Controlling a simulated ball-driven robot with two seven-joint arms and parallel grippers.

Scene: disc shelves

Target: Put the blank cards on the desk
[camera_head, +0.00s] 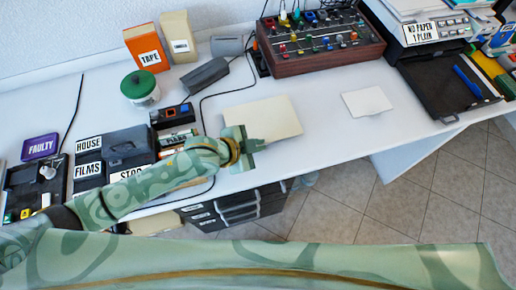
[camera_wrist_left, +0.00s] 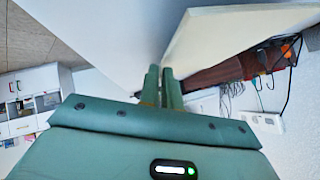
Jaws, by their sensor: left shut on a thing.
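A cream blank card (camera_head: 270,115) is over the white desk (camera_head: 330,140) in the head view, near the middle. My left gripper (camera_head: 256,144) is at its near left edge and shut on it. In the left wrist view the two green fingers (camera_wrist_left: 163,82) are close together, with the pale card (camera_wrist_left: 235,35) reaching up and right from them. I cannot tell whether the card touches the desk. A smaller white card (camera_head: 367,102) lies flat on the desk to the right. My right gripper is out of view.
A control panel with knobs (camera_head: 322,45) stands at the back. A black tray (camera_head: 445,85) is at the right. Labelled boxes (camera_head: 105,150) and a green-lidded jar (camera_head: 140,88) are at the left. Clear desk lies between the two cards. Drawers (camera_head: 235,208) stand below the front edge.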

